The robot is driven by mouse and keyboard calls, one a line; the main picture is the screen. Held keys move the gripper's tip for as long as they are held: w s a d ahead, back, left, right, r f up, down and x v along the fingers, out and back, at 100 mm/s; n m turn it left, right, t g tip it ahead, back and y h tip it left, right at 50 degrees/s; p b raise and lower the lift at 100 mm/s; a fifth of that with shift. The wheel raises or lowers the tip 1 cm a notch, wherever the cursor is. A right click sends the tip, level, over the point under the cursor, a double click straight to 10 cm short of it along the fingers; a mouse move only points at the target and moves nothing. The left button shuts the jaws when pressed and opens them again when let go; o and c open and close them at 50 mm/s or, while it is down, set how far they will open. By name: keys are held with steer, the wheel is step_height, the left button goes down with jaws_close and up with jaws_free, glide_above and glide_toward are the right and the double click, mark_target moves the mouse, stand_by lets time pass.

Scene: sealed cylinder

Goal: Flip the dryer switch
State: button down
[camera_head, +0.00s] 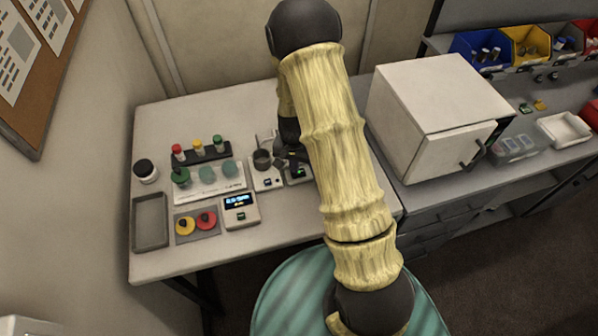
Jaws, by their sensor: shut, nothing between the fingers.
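My arm reaches over the bench, and my dark gripper (282,160) is low over its right part, partly hidden behind my arm. The fingertips are small and look shut, with nothing seen between them. Beside them, to the left, stands a small pale device (267,181) with a dark round cup on top and a little display on its front. Another dark unit (298,171) with a green light is right by the gripper, partly covered. I cannot tell for sure which unit is the dryer, or make out its switch. Contact is also unclear.
Left on the bench (170,120) are a rack (201,154) of capped vials, a pale station with green discs, a display box (240,209), red and yellow knobs (206,221), a grey tray (150,222) and a black-lidded jar (146,170). A white cabinet (410,115) stands right.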

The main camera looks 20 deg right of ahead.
steer(key=shift+w+d+f, duration=0.1)
steer(key=shift+f, duration=0.3)
steer(key=shift+r, duration=0.1)
steer(key=shift+r+p, duration=2.45)
steer(key=shift+r, duration=1)
steer(key=s+r+n+t+b, duration=0.2)
steer(key=s+r+n, duration=0.4)
steer(key=s+r, duration=0.8)
steer(key=shift+s+r+t+b, duration=0.2)
steer(key=shift+r+t+b, duration=0.15)
steer(key=shift+r, duration=0.2)
steer(key=shift+d, duration=0.1)
